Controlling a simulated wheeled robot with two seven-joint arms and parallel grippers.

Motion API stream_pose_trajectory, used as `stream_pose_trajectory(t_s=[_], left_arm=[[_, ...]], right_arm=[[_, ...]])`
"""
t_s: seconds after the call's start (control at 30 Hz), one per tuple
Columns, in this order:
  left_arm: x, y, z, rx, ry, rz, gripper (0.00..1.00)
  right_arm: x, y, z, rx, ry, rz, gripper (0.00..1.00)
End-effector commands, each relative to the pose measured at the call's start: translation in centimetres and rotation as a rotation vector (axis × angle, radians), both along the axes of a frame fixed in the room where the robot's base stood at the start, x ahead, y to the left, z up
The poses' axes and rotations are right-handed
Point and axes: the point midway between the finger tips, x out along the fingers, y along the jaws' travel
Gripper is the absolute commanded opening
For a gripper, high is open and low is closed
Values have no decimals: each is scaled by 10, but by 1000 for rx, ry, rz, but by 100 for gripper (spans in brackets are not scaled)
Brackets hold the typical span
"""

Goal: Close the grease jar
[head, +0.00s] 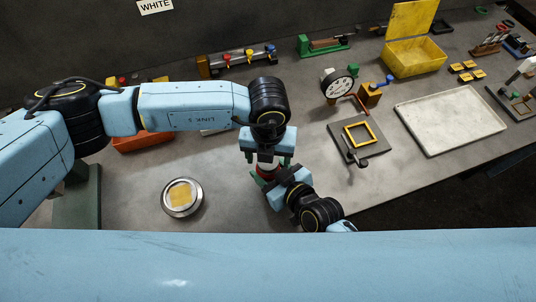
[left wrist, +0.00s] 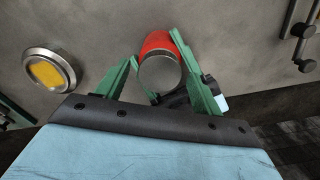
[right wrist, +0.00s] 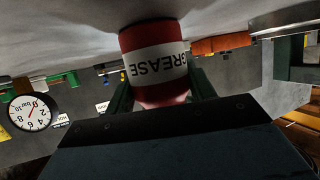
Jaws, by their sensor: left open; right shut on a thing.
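The grease jar (right wrist: 155,62) is red with a white label reading GREASE, upside down in the right wrist view. My right gripper (head: 270,183) is shut on its body. The jar's red side (left wrist: 160,42) and flat grey round top (left wrist: 160,73) show in the left wrist view. I cannot tell whether that top is seated tightly. My left gripper (left wrist: 162,80) is open above the jar, with one green finger on either side of the grey top. In the head view the jar (head: 267,171) is mostly hidden between my two grippers.
A round silver dish with a yellow centre (head: 168,203) stands left of the jar. A dial gauge (head: 338,86), a plate with a yellow frame (head: 341,128), a white tray (head: 404,112) and an open yellow box (head: 415,57) lie to the right. The bench around the dish is clear.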

Motion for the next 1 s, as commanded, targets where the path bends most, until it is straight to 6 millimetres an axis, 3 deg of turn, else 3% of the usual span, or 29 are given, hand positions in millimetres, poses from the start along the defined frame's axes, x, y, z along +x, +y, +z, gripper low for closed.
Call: stream_pose_trajectory(t_s=[0.4,0.73,0.87,1.0], left_arm=[[1,1,44,1,-2,0,67],[0,0,45,-1,0,15,64],[-2,-3,50,-5,2,118,64],[-3,-6,59,-8,2,340,64]], right_arm=[[0,0,0,-1,1,0,0],[0,0,0,-1,1,0,0],[0,0,0,-1,1,0,0],[0,0,0,-1,1,0,0]])
